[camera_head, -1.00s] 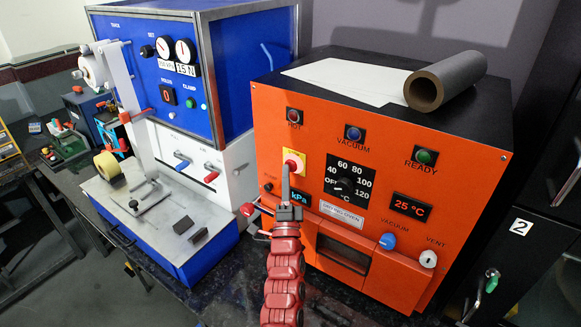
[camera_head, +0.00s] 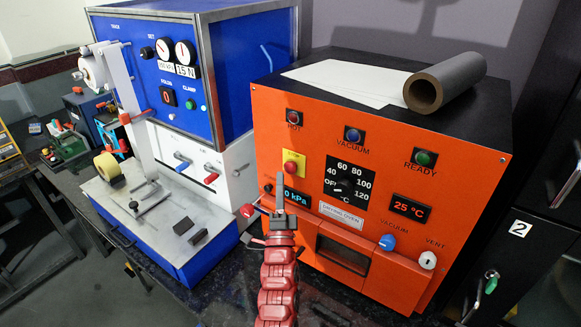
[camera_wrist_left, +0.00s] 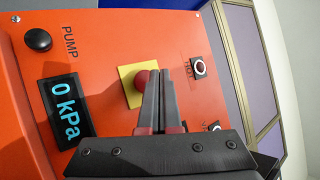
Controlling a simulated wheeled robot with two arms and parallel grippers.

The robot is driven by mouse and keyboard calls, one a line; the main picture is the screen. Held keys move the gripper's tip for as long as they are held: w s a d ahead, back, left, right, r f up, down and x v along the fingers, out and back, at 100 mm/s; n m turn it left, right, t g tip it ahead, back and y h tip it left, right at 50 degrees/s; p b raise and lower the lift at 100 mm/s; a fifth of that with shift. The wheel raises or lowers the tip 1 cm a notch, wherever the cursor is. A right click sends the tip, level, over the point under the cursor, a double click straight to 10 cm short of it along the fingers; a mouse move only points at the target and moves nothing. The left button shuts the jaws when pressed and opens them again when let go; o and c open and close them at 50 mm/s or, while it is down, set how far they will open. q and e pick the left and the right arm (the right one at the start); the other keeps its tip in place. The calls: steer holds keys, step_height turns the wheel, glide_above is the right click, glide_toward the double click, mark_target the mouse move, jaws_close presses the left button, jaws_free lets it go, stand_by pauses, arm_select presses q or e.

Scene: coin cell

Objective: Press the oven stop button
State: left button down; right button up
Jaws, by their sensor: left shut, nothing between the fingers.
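The orange drying oven (camera_head: 330,235) stands on the dark bench. Its red stop button (camera_head: 291,167) sits on a yellow plate (camera_head: 299,157) on the upper left of the front panel. The button also shows in the left wrist view (camera_wrist_left: 141,80), partly covered by my fingers. My left gripper (camera_head: 280,176) is shut and empty. In the head view its fingertips are just below and left of the button, which is clear of them in the picture. I cannot tell the exact gap in depth. My right gripper is not in view.
The oven panel has a dial (camera_head: 345,185), a pressure display reading 0 kPa (camera_head: 296,196), and blue (camera_head: 387,242) and white (camera_head: 428,260) knobs. A blue machine (camera_head: 170,80) stands at the left. A dark roll (camera_head: 445,82) lies on top of the oven.

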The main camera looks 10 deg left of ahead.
arm_select(q)
steer(key=shift+s+a+p, duration=0.1)
steer(key=shift+s+a, duration=0.2)
steer(key=shift+s, duration=0.55)
steer(key=shift+s+a+p, duration=0.1)
steer(key=shift+s+a, duration=0.2)
steer(key=shift+s, duration=0.6)
steer(key=shift+s+a+p, duration=0.1)
steer(key=shift+s+a, duration=0.2)
steer(key=shift+s, duration=0.55)
